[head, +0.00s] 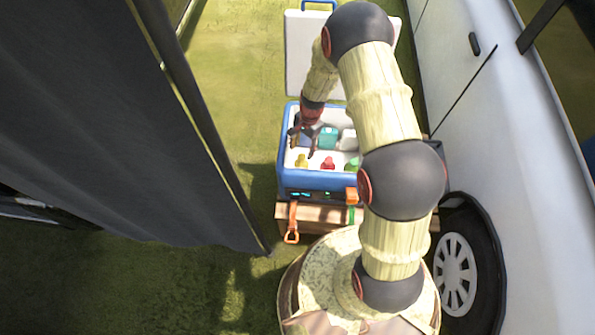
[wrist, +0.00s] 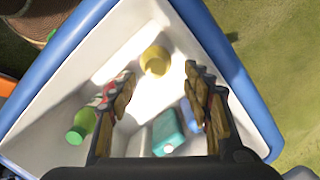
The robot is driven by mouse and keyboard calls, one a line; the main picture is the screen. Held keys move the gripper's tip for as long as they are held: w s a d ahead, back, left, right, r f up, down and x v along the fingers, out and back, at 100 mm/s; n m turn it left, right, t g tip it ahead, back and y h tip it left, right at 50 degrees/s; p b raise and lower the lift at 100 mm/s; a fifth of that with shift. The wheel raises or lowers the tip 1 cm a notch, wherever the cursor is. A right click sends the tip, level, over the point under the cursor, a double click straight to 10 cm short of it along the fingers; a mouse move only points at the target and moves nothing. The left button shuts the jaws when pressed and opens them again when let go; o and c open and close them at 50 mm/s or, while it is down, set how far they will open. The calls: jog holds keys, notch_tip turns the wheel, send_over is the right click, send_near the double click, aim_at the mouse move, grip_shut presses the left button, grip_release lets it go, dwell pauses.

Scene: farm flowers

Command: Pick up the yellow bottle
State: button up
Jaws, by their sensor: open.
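The yellow bottle (head: 301,161) stands in the front left part of an open cooler (head: 316,181) with a blue rim and white inside. In the wrist view the yellow bottle (wrist: 155,60) lies beyond my fingertips, between their lines. My gripper (head: 303,142) reaches down into the cooler, just behind the yellow bottle. In the wrist view my gripper (wrist: 158,85) has its two fingers spread wide with nothing between them. Its fingers partly hide a red bottle (wrist: 108,92).
The cooler also holds a red bottle (head: 328,163), a green bottle (wrist: 82,126) and a teal item (wrist: 168,132). Its walls stand close around my gripper. The cooler rests on a wooden crate (head: 315,215). A white vehicle (head: 480,130) is at right, a dark cloth (head: 100,100) at left.

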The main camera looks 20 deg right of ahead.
aim_at(302, 156)
jog(key=f, duration=0.2)
jog(key=s+f, duration=0.1)
jog(key=f, duration=0.1)
jog(key=shift+a+f, duration=0.1)
jog(key=shift+a, duration=0.15)
jog(key=f+b, duration=0.1)
jog(key=f, duration=0.1)
jog(key=f+b, duration=0.1)
jog(key=f, duration=0.2)
jog(key=f+b, duration=0.1)
jog(key=f, duration=0.1)
jog(key=shift+s+a+f+b, duration=0.15)
jog(key=shift+a+f+b, duration=0.05)
jog(key=shift+a+b, duration=0.2)
jog(key=shift+r, duration=0.1)
jog(key=c, duration=0.4)
jog(key=c, duration=0.7)
jog(key=shift+c, duration=0.6)
